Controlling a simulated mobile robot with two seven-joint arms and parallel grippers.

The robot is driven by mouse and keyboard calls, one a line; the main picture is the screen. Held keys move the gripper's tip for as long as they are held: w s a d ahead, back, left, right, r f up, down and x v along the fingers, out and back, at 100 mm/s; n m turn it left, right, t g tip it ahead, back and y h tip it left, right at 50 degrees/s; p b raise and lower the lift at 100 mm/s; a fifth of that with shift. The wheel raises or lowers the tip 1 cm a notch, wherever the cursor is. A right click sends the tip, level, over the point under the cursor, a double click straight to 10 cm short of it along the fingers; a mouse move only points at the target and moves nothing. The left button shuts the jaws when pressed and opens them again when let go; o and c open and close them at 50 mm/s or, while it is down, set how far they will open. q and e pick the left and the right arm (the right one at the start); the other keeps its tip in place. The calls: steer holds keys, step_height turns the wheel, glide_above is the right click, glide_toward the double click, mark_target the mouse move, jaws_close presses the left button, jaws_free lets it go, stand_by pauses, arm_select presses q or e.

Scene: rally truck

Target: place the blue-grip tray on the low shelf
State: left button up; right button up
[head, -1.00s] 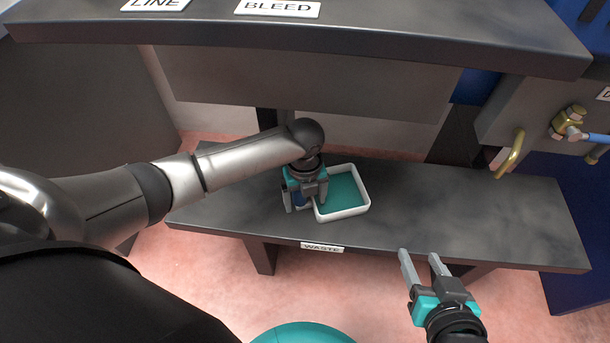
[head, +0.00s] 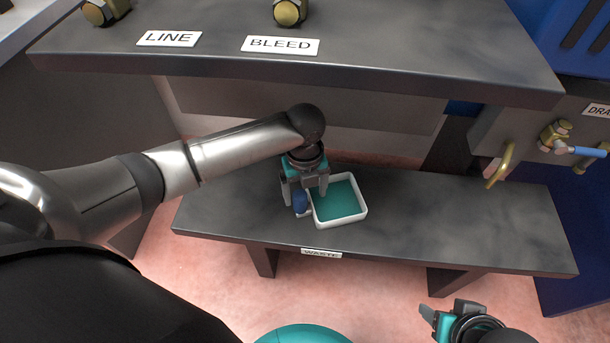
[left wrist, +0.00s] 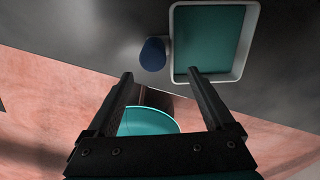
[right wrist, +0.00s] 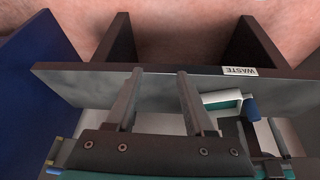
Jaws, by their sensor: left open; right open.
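The tray is white-rimmed with a teal inside (head: 362,213) and sits on the low shelf (head: 460,225), above the WASTE label (head: 321,254). Its blue grip (head: 301,203) is on its left side. In the left wrist view the tray (left wrist: 243,78) and the blue grip (left wrist: 153,54) show beyond the fingers. My left gripper (head: 305,198) is open at the grip, with its fingers spread around or just above it. In the right wrist view the tray (right wrist: 222,97) is partly hidden by a finger. My right gripper (head: 443,313) is open and empty, in front of the shelf.
An upper bench with LINE (head: 169,39) and BLEED (head: 280,45) labels overhangs the low shelf. A brass valve (head: 555,135) with a blue-handled lever stands at the right. The shelf right of the tray is bare.

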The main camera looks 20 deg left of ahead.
arm_select(q)
steer(key=shift+r+p, duration=0.9)
steer(key=shift+r, duration=1.15)
steer(key=s+d+f+n+t+h, duration=0.2)
steer(key=s+d+f+n, duration=0.2)
steer(key=s+d+n, duration=0.5)
steer(key=s+a+f+n+t+y, duration=0.1)
steer(key=s+a+n, duration=0.5)
steer(key=n, duration=1.1)
steer(key=shift+a+f+t+y, duration=0.3)
steer(key=shift+a+t, duration=0.1)
steer(key=shift+a, duration=0.65)
arm_select(e)
steer(key=shift+g, duration=0.4)
step_height(320, 180, down, 4)
steer(key=shift+s+f, duration=0.15)
steer(key=shift+f, duration=0.1)
arm_select(q)
steer(key=shift+s, duration=0.1)
arm_select(e)
steer(key=shift+d, duration=0.1)
